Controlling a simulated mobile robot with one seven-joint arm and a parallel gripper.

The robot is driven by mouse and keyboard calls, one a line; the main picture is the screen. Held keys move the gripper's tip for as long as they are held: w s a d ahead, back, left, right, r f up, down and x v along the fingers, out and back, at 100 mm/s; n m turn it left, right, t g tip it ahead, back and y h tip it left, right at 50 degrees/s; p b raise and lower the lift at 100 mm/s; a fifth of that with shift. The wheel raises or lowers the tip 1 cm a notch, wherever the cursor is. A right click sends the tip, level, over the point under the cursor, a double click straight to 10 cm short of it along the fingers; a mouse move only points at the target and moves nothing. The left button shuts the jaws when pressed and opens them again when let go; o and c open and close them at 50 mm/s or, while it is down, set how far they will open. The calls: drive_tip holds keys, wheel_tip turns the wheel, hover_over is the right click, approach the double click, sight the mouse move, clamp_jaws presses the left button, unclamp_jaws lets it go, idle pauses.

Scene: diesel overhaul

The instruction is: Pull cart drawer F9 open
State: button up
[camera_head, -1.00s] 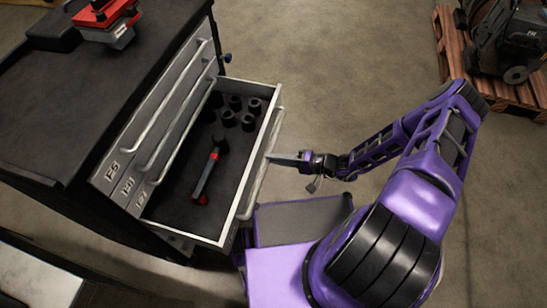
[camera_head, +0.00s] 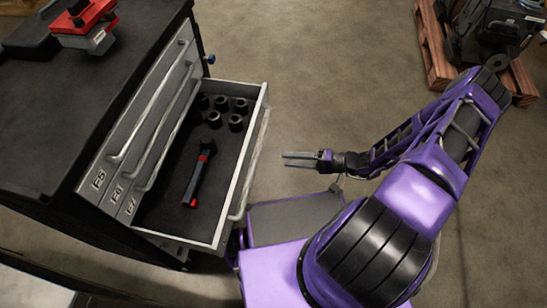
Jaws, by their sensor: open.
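The cart (camera_head: 60,130) stands at left with several drawers along its right face. One drawer (camera_head: 240,205) is pulled well out, with its long handle (camera_head: 257,155) facing right. Its label (camera_head: 130,207) is too small to read surely, so I cannot tell that it is F9. Inside lie a black tool with red bands (camera_head: 198,175) and several black sockets (camera_head: 236,122). My gripper (camera_head: 284,159) is open and empty, to the right of the handle and apart from it, its two fingers pointing left toward it.
The drawers above (camera_head: 150,125) are shut. A red and grey part (camera_head: 88,25) sits on the cart top. A pallet with a dark machine (camera_head: 435,60) stands at upper right. A pale bench edge (camera_head: 30,290) shows at lower left. The floor (camera_head: 310,80) between cart and pallet is clear.

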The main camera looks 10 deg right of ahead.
drive_tip(key=v, duration=0.8)
